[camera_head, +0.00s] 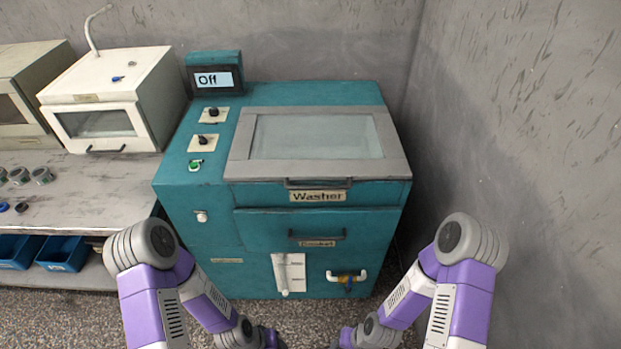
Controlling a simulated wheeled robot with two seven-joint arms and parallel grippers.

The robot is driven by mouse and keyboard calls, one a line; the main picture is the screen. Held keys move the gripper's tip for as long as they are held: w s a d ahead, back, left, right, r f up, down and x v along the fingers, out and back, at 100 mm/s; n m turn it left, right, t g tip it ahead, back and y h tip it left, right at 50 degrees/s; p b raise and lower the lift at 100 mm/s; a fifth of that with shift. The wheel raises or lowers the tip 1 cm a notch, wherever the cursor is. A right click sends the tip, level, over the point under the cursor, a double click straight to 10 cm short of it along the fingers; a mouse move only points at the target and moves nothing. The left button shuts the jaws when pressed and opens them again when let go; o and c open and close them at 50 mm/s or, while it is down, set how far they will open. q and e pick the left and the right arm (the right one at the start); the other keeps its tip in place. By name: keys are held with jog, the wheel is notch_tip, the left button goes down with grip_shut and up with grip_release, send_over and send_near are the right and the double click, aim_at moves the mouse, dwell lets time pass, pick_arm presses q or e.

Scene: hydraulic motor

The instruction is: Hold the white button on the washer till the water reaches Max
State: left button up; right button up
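The teal washer (222,250) stands straight ahead, with a "Washer" label on its front. The white button (202,216) is a small knob on the left of its front face, and nothing touches it. A white panel with an upright tube (289,273) sits low on the front. I cannot make out a Max mark or a water level there. The display (214,79) on top reads "Off". Both my arms reach down to the bottom edge, in front of the washer and well below the button. Their grippers are cut off by the picture's edge.
The washer's glass lid (316,137) is closed, and so is the drawer (318,228) under it. A bench (90,190) with a white cabinet (110,100) stands left. A grey wall is close on the right.

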pick_arm(q)
jog(key=shift+c, duration=0.2)
dwell(0.3)
grip_shut()
dwell(1.5)
